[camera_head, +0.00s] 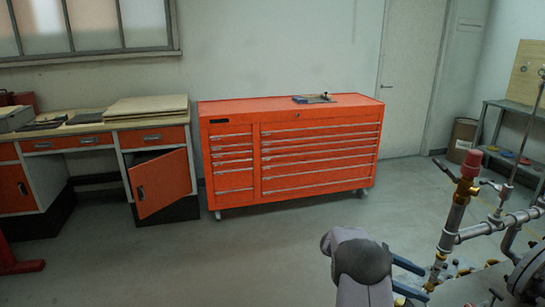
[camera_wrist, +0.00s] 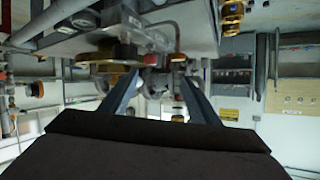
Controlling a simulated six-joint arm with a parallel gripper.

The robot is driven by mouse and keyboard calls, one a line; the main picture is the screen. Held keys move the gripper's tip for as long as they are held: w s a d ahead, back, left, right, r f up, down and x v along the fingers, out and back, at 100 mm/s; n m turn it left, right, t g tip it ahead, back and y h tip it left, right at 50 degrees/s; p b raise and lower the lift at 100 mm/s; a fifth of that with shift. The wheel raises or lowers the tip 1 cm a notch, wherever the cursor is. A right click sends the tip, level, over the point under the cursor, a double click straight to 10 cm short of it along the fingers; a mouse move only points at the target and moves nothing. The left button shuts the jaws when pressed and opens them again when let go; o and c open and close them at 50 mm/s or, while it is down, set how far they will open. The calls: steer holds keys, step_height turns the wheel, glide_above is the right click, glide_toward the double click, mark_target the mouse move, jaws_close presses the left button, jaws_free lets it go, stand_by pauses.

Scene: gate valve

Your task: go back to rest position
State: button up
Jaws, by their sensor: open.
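My gripper (camera_head: 424,282) is at the lower middle of the head view, its two blue fingers spread apart and pointing right toward the pipework. In the wrist view my gripper (camera_wrist: 160,78) also shows its fingers apart, with nothing held between them. The pipe assembly (camera_head: 452,225) stands at the right of the head view, with a red-topped fitting (camera_head: 470,165) and brass parts. The wrist view is tilted and shows pipe flanges (camera_wrist: 155,82) beyond the fingertips. I cannot tell whether they are close to the fingers, nor which part is the gate valve.
An orange tool chest (camera_head: 290,155) stands against the back wall. A workbench (camera_head: 95,125) with an open orange door (camera_head: 161,184) is at the left. A grey shelf (camera_head: 510,135) is at the right. The floor (camera_head: 210,255) left of my arm is clear.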

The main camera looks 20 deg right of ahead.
steer(key=w+a+r+n+t+p, duration=0.1)
steer(key=w+a+r+n+t, duration=0.3)
steer(key=w+t, duration=0.3)
steer(key=w+a+r+n+t+p, duration=0.1)
steer(key=w+a+r+n+t, duration=0.4)
steer(key=w, duration=0.5)
steer(key=w+a+n+t+y+p, duration=0.2)
steer(key=a+n+t+y, duration=0.4)
steer(key=a, duration=0.9)
steer(key=s+a+f+n+g+y+p, duration=0.1)
steer(key=s+a+f+n+g+y, duration=0.15)
steer(key=s+a, duration=0.35)
steer(key=s+a+f+n+g+y, duration=0.25)
steer(key=s+a+n+y, duration=0.2)
steer(key=a, duration=0.25)
steer(key=s+a+f+n+g+p, duration=0.1)
steer(key=s+g, duration=0.5)
steer(key=s, duration=1.6)
steer(key=shift+s+f+n+g+h+p, duration=0.4)
steer(key=shift+f+n, duration=0.25)
steer(key=shift+n, duration=0.45)
